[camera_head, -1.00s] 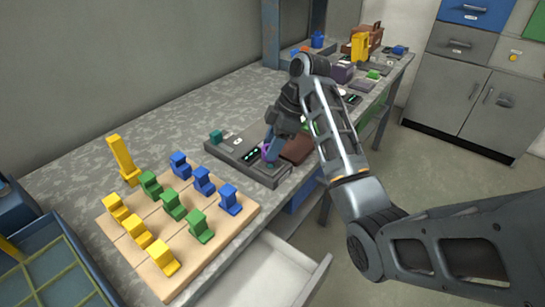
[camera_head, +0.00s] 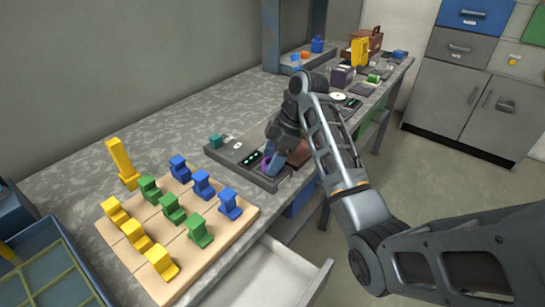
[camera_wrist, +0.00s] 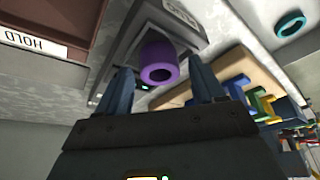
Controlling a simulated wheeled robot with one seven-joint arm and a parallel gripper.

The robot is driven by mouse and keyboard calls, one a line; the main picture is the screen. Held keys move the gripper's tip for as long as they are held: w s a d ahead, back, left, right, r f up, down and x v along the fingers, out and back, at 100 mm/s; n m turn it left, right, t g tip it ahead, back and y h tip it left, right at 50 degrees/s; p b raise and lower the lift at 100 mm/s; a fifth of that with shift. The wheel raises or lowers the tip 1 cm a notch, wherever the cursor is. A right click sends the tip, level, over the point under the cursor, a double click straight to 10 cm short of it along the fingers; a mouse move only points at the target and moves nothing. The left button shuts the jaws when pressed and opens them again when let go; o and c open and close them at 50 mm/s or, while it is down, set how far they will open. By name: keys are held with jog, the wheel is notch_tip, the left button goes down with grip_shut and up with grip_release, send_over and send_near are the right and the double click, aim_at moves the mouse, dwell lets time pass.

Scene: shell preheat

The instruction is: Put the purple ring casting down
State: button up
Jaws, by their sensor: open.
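The purple ring casting (camera_wrist: 159,60) stands on a grey fixture in the wrist view, its round opening facing the camera. In the head view only a sliver of the ring casting (camera_head: 266,163) shows beside my fingers. My gripper (camera_wrist: 162,85) is open, with one blue finger on each side of the ring and a visible gap to both. In the head view my gripper (camera_head: 271,162) is low over the near right end of the grey fixture (camera_head: 228,153), which has green lights. My fingers partly hide the ring's seat.
A wooden board (camera_head: 188,262) with yellow, green and blue blocks lies left of the fixture. A teal ring (camera_wrist: 290,25) is at the fixture's far end. A brown tray marked HOLD (camera_wrist: 85,30) adjoins the fixture. An open drawer (camera_head: 270,272) juts out below the bench.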

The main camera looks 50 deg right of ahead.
jog(key=p+v, duration=0.8)
jog(key=v, duration=0.4)
jog(key=shift+r, duration=0.2)
jog(key=shift+w, duration=0.1)
jog(key=shift+c, duration=0.4)
dwell(1.6)
